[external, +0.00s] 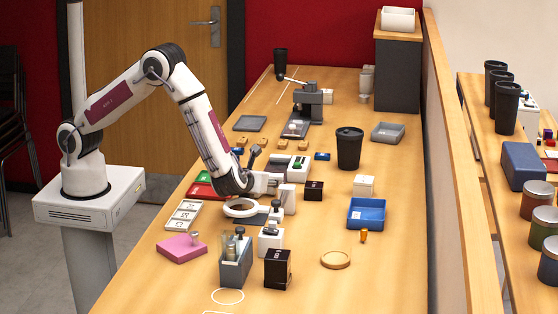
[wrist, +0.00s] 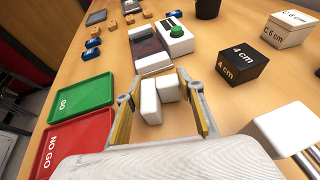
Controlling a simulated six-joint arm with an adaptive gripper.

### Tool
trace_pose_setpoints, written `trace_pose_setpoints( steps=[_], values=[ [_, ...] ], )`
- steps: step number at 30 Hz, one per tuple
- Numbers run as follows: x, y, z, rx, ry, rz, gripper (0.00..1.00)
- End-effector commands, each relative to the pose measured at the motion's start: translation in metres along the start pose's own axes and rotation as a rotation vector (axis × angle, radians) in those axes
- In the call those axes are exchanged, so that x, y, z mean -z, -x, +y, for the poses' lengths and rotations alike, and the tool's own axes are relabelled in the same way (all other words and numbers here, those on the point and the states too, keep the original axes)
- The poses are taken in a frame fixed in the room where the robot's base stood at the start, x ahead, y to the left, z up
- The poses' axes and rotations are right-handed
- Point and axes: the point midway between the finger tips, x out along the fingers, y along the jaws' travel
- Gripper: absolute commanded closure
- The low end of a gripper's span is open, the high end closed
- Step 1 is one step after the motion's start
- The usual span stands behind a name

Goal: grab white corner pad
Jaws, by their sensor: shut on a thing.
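My gripper (external: 272,184) is low over the middle of the table in the external view. In the wrist view my gripper (wrist: 160,94) has its two fingers on either side of small white block shapes. I take these to be the white corner pad (wrist: 150,101), held between the fingers. The shapes sit close together, and I cannot clearly separate pad from fingertips. In the external view the arm and fingers hide most of the pad.
A black 4 cm cube (wrist: 243,65) and a white block with metal rods (wrist: 283,134) stand to the right. Green (wrist: 80,103) and red (wrist: 75,145) trays lie to the left. A device with a green button (wrist: 176,39) is ahead. A white ring (external: 241,208) is nearby.

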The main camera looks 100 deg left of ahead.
Motion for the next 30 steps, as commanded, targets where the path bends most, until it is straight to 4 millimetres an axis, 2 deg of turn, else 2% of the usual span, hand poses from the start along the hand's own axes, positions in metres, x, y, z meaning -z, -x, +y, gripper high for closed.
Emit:
trace_pose_setpoints(
  steps=[8,21,30],
  values=[
    [-0.022,0.009,0.000,0.001,0.004,0.000,0.71],
    [-0.073,0.030,0.000,0.001,0.002,0.000,0.71],
    [-0.088,0.037,0.000,0.000,0.000,-0.001,0.71]
  ],
)
